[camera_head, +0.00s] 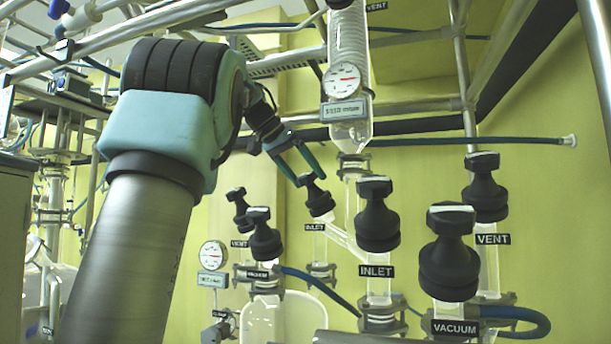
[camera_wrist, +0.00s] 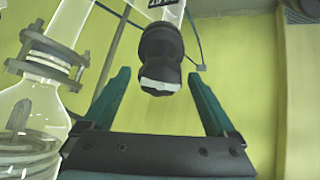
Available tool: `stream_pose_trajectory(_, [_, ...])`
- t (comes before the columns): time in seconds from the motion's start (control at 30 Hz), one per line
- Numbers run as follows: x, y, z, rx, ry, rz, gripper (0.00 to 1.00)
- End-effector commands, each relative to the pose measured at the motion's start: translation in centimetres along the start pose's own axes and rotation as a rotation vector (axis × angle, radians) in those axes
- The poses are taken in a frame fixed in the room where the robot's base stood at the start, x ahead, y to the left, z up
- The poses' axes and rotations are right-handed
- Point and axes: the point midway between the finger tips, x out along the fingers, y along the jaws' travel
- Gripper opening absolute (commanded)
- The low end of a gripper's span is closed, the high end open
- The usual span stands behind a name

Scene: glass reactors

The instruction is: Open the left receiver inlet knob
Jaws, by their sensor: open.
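The left receiver inlet knob (camera_head: 317,197) is black with a pale-marked cap and stands above a small INLET label (camera_head: 315,227) in the head view. In the wrist view the knob (camera_wrist: 161,50) hangs upside down at top middle, its pale cap facing my gripper. My gripper (camera_head: 309,181) is open, with teal fingers pointing down at the knob's cap. In the wrist view the gripper (camera_wrist: 159,76) has one finger on each side of the cap, with gaps on both sides. Nothing is held. I cannot tell how deep the cap sits between the fingers.
The left receiver's vent knob (camera_head: 240,212) and vacuum knob (camera_head: 264,236) stand left of the inlet knob. A second inlet knob (camera_head: 377,216) stands close on its right. A glass column with a gauge (camera_head: 342,82) hangs above. A glass vessel (camera_wrist: 35,110) fills the wrist view's left.

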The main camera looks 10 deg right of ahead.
Motion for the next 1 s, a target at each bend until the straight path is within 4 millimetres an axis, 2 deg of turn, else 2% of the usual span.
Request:
stream_pose_trajectory(0.3, [0.24,-0.02,0.03,0.000,-0.001,0.000,0.91])
stream_pose_trajectory(1.0, [0.20,-0.01,0.01,0.000,0.000,0.000,0.12])
